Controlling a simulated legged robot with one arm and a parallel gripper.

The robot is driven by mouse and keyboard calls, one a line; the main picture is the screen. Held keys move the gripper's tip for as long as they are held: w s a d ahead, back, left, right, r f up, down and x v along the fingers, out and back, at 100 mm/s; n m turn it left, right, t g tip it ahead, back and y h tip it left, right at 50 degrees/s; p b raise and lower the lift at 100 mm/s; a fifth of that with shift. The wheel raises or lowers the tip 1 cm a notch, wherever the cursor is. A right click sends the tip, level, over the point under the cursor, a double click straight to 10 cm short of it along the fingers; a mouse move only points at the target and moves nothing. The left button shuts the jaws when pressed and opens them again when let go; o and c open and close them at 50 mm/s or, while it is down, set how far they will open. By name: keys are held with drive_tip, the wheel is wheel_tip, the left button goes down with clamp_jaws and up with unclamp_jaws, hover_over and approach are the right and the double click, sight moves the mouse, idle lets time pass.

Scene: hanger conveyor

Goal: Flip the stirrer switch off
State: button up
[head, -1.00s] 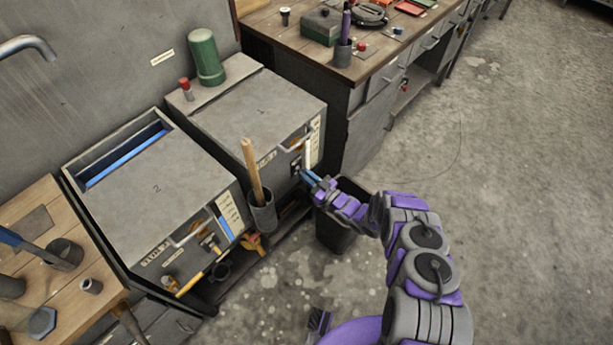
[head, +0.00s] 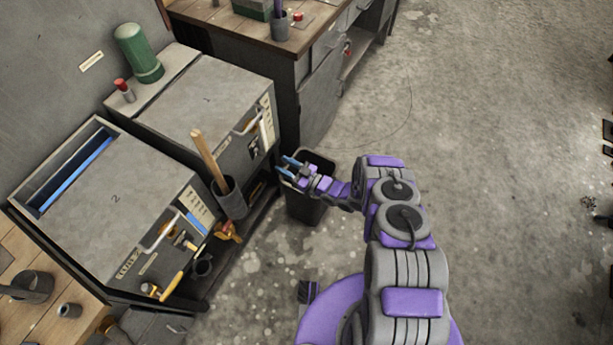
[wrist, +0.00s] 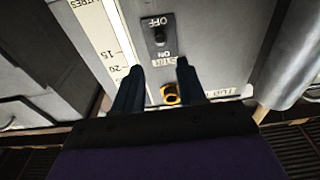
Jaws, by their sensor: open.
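The stirrer switch (wrist: 159,36) is a small black toggle on a plate marked OFF and ON, on the front of a grey tank. In the wrist view it sits beyond my fingertips, nearer the picture's top. A yellow ring-shaped part (wrist: 170,94) shows between the fingers. The toggle's exact tilt is hard to tell.
A dark bin (head: 305,206) stands under my gripper. A workbench (head: 243,28) stands behind.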

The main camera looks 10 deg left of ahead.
drive_tip(key=v, duration=1)
drive_tip(key=shift+w+f, duration=0.1)
